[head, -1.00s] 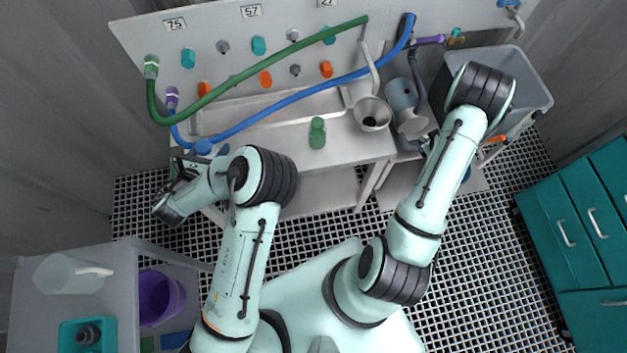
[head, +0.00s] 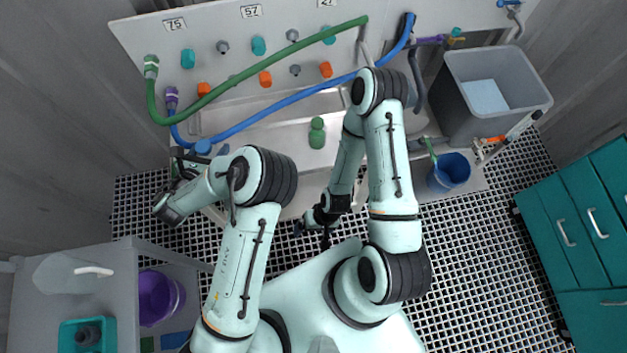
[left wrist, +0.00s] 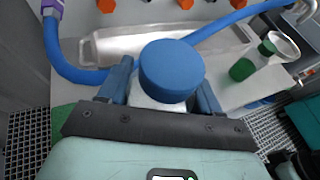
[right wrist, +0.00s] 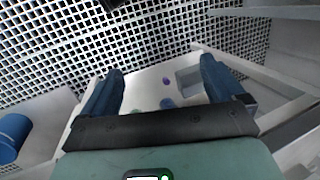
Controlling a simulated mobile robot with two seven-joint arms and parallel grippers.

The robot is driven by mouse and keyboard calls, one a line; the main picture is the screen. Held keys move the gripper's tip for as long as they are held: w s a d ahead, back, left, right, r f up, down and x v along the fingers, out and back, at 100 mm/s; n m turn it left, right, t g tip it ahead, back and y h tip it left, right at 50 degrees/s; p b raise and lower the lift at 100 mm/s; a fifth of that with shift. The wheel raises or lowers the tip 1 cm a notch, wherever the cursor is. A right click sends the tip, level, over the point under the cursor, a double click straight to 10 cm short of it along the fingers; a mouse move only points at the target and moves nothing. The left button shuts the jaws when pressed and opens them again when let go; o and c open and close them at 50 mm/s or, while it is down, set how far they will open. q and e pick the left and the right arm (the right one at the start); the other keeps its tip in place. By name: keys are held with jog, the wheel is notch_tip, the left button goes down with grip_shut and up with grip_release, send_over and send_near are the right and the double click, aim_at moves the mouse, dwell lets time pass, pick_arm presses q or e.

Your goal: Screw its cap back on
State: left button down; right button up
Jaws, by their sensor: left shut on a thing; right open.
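My left gripper (left wrist: 160,88) is shut on a pale vessel (left wrist: 150,104), whose body is mostly hidden by the jaws. A round blue cap (left wrist: 171,70) sits on top of the vessel; I cannot tell whether it is screwed tight. The blue cap also shows in the head view (head: 203,147), at the bench's left end, with the gripper partly hidden by my arm. My right gripper (head: 311,226) is low in front of the bench, to the right of the vessel and apart from it. In the right wrist view it is open (right wrist: 160,75), with nothing between its fingers.
A green hose (head: 250,70) and a blue hose (head: 285,101) cross behind. A grey bin (head: 452,80) and blue bucket (head: 448,172) are right. A cart (head: 118,256) with a purple bucket (head: 157,298) is lower left.

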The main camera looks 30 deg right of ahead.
pick_arm(q)
jog(key=shift+w+a+y, duration=0.2)
jog(key=shift+a+y, duration=0.1)
jog(key=shift+a, duration=0.1)
jog(key=a+r+n+t+y, duration=0.1)
jog(key=a+n+y, duration=0.3)
jog(key=a, duration=0.2)
jog(key=w+a+r+n+t+y, duration=0.1)
jog(key=a+n+t+y, duration=0.1)
jog(key=a+n+y, duration=0.2)
jog(key=a, duration=0.2)
jog(key=shift+w+a, duration=0.3)
jog(key=shift+a, duration=0.1)
